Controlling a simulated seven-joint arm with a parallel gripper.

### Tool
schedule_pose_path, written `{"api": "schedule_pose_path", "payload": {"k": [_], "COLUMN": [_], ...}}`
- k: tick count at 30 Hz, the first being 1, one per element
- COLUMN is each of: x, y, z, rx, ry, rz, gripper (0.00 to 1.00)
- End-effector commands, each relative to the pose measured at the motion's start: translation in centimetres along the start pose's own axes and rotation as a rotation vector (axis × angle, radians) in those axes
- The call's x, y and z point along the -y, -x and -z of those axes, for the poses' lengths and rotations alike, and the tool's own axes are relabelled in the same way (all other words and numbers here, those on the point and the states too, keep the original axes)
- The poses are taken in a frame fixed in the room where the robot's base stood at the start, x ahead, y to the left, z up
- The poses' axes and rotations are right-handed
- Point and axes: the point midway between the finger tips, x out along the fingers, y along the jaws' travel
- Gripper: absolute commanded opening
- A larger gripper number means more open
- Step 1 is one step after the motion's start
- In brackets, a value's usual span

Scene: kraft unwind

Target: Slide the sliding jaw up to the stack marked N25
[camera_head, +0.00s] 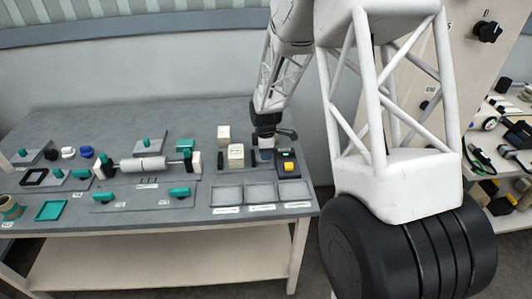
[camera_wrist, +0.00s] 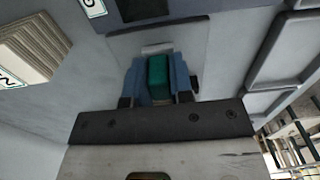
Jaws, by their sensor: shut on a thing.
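In the wrist view my gripper (camera_wrist: 160,82) has its blue fingers shut on a teal block (camera_wrist: 159,75), which looks like the grip of the sliding jaw. A dark plate (camera_wrist: 142,8) shows beyond it, cut by the top edge. A pale layered stack (camera_wrist: 32,48) with a partly visible label stands at the upper left, apart from the fingers. In the head view my gripper (camera_head: 265,154) is low over the table, right of a dark upright plate (camera_head: 254,158) and the front pale stack (camera_head: 236,156). Another pale stack (camera_head: 224,135) stands behind. I cannot read N25 on either.
A yellow and black device (camera_head: 287,162) sits close to the right of my gripper. Shallow grey trays (camera_head: 262,193) lie along the front edge. A white roller (camera_head: 143,165) with teal-handled parts lies to the left. Another dark plate (camera_head: 220,161) stands left of the front stack.

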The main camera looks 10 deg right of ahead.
Motion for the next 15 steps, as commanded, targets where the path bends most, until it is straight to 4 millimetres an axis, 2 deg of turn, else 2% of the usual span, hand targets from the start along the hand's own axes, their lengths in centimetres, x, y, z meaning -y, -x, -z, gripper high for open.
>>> {"api": "schedule_pose_path", "payload": {"k": [7, 15], "x": [0.0, 0.0], "y": [0.1, 0.0], "z": [2.4, 2.7], "rx": [0.0, 0.0], "ry": [0.002, 0.0], "rz": [-0.001, 0.0], "gripper": [0.0, 0.0]}}
